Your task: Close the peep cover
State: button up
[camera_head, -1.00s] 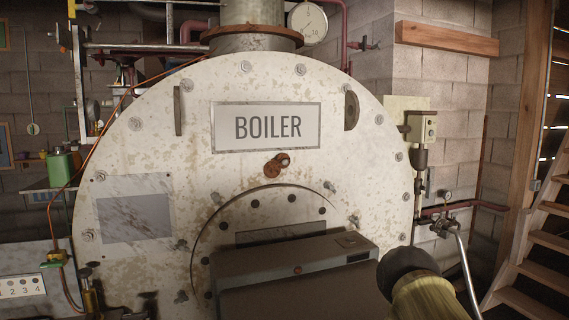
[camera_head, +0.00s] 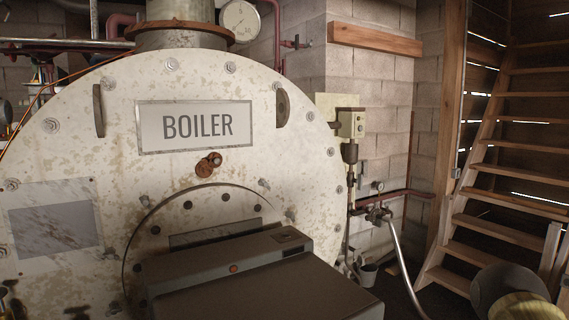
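A small rusty red-brown piece with a round knob (camera_head: 209,163) sits on the boiler's white front, just below the BOILER sign. It looks like the peep cover. It is too small to tell whether a hole beside or behind it is covered. My gripper is not in view. Only a dark rounded part of my arm with a tan section shows at the bottom right, well apart from the cover.
The boiler (camera_head: 90,150) fills the left and middle. Wooden stairs (camera_head: 500,232) rise at the far right.

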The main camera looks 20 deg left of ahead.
aim_at(215, 159)
jog(key=z, duration=0.2)
jog(key=k, duration=0.4)
jog(key=u, duration=0.9)
jog(key=i, duration=0.35)
jog(key=u, duration=0.05)
